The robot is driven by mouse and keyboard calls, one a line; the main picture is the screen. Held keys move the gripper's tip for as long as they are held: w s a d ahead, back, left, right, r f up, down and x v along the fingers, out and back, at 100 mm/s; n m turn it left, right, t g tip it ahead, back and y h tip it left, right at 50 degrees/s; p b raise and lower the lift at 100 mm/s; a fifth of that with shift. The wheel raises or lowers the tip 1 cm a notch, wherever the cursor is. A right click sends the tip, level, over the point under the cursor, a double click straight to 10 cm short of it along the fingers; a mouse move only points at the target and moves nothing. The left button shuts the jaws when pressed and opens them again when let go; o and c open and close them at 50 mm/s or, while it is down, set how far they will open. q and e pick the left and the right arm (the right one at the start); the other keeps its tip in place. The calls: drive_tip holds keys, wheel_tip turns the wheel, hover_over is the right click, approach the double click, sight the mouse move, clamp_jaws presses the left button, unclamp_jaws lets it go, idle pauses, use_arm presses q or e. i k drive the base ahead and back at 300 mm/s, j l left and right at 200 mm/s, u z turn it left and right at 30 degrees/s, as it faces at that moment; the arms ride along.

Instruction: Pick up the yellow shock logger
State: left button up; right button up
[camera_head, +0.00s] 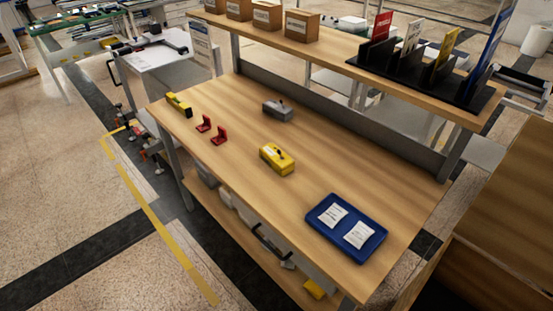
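A yellow box-shaped device (283,165), which looks like the yellow shock logger, lies near the middle of the wooden workbench (230,145). It has a dark feature on its top. A similar grey device (274,110) lies behind it, closer to the bench's back edge. A longer yellow item with black parts (177,102) lies at the bench's left end. Nothing touches the yellow device. Neither of my grippers shows in the head view.
Two small red brackets (220,138) stand left of the yellow device. A blue tray (371,243) with two white packets lies at the right. An overhead shelf (338,53) carries cardboard boxes (302,27) and a black rack (420,75). Bare wood surrounds the yellow device.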

sight(268, 153)
drive_tip(key=z, duration=0.4)
drive_tip(key=i+j+z, duration=0.15)
drive_tip(key=j+z, duration=0.75)
drive_tip(key=j, duration=0.2)
drive_tip(key=j+z, duration=0.2)
drive_tip(key=j, duration=1.65)
drive_tip(key=k, duration=0.25)
drive_tip(key=i, duration=0.3)
